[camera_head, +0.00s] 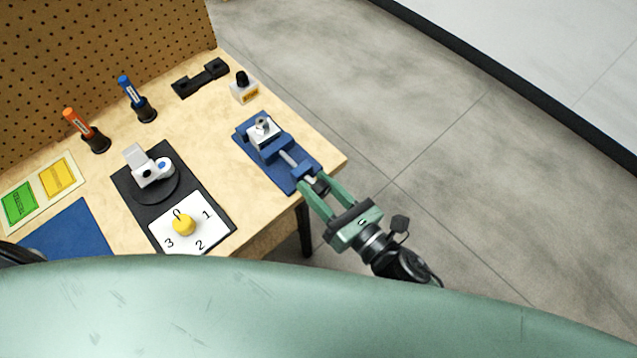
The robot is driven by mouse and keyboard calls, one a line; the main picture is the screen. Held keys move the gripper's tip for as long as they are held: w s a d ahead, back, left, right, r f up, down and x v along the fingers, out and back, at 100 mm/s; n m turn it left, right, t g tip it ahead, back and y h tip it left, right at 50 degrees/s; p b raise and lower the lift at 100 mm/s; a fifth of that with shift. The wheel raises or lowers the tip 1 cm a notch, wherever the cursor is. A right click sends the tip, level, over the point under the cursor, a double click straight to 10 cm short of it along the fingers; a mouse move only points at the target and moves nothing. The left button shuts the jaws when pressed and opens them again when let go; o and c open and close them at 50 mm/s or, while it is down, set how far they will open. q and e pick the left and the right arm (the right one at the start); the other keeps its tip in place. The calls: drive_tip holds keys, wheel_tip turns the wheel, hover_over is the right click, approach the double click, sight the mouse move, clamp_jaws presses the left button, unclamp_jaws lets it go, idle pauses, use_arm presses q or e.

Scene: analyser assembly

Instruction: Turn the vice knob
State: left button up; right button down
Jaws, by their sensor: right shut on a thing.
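The blue vice (272,153) sits on its blue base near the right edge of the wooden table. A white and metal part (263,130) sits at the vice's jaws. The dark vice knob (320,187) is at the front end of the vice's screw, close to the table edge. My right gripper (318,188) comes in from the lower right with its green fingers around the knob, shut on it. The fingers partly hide the knob. My left gripper is not in view; a dark bit at the left edge is too little to identify.
A black board with a grey-white device (150,172) and a numbered dial with a yellow knob (184,225) lies left of the vice. Orange (85,128) and blue (134,97) handled tools stand behind. A small black-knobbed block (243,88) stands behind the vice. Floor right of the table is clear.

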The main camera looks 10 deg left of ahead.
drive_tip(key=m+p, duration=0.1)
drive_tip(key=m, duration=0.3)
drive_tip(key=shift+m+p, duration=0.35)
drive_tip(key=shift+m, duration=0.05)
idle(0.4)
drive_tip(key=c, duration=0.9)
unclamp_jaws()
drive_tip(key=shift+f, duration=0.3)
